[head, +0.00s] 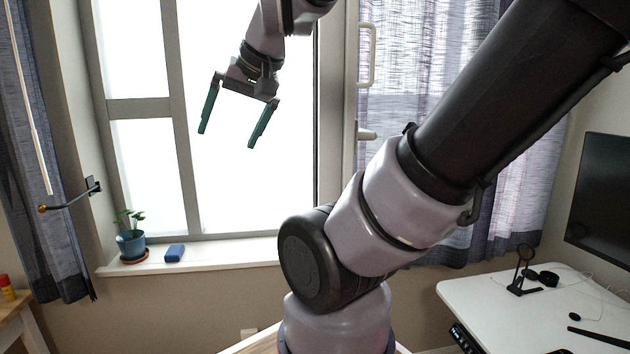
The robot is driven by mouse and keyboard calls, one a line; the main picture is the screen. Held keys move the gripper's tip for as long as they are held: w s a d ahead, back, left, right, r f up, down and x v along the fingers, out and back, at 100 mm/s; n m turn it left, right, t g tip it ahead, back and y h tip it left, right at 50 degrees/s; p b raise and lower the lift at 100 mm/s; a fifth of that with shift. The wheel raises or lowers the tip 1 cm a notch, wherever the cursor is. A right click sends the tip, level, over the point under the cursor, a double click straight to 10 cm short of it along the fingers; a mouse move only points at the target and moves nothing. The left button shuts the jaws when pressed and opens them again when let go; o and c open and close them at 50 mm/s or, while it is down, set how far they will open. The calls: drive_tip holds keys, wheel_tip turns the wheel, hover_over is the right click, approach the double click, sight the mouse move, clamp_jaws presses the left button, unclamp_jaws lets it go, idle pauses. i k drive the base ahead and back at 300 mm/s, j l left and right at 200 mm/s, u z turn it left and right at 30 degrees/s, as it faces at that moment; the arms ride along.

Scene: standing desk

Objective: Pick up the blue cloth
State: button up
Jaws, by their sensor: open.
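A small blue object (174,253), which looks like the folded blue cloth, lies on the white windowsill (210,259), just right of a potted plant. My gripper (228,140) is in the air in front of the bright window, above and to the right of the blue object and well apart from it. Its two green-tipped fingers point down and are spread open with nothing between them. My arm crosses the right half of the view and hides part of the sill and window.
The plant in a blue pot (131,243) stands close on the left of the blue object. A curtain holder (70,201) sticks out from the wall at left. A white desk (540,310) with a black stand (523,270) is at right. The sill right of the blue object looks clear.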

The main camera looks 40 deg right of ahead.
sight(175, 254)
drive_tip(key=i+j+u, duration=0.1)
drive_tip(key=i, duration=0.4)
drive_tip(key=i+j+u, duration=0.1)
drive_tip(key=i, duration=0.4)
